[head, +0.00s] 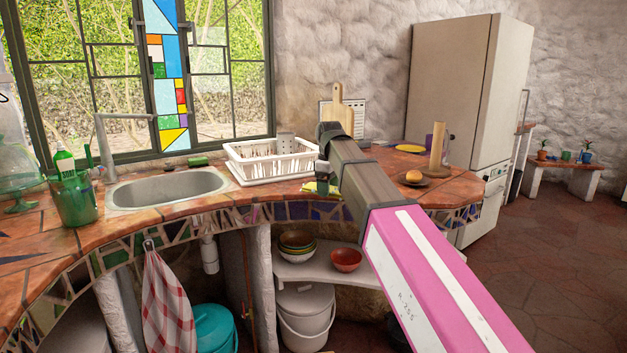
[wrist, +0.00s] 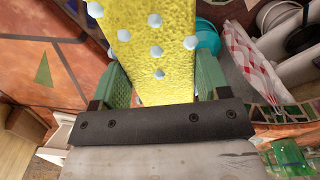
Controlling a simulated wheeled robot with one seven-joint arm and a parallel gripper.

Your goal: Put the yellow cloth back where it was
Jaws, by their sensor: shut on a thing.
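The yellow cloth (wrist: 150,45) with pale blue-white dots fills the middle of the wrist view. My gripper (wrist: 160,80) is shut on it, with a green finger on each side. In the head view the cloth (head: 324,188) shows as a small yellow patch under my gripper (head: 322,178), near the counter's front edge, right of the white dish rack. I cannot tell whether the cloth touches the counter. My arm hides part of the counter behind it.
The dish rack (head: 272,158) stands beside the sink (head: 167,188). To the right are a plate with an orange bun (head: 413,176) and an upright wooden holder (head: 437,150). A checked towel (head: 167,300) hangs below the counter edge. Bowls (head: 346,260) sit on a lower shelf.

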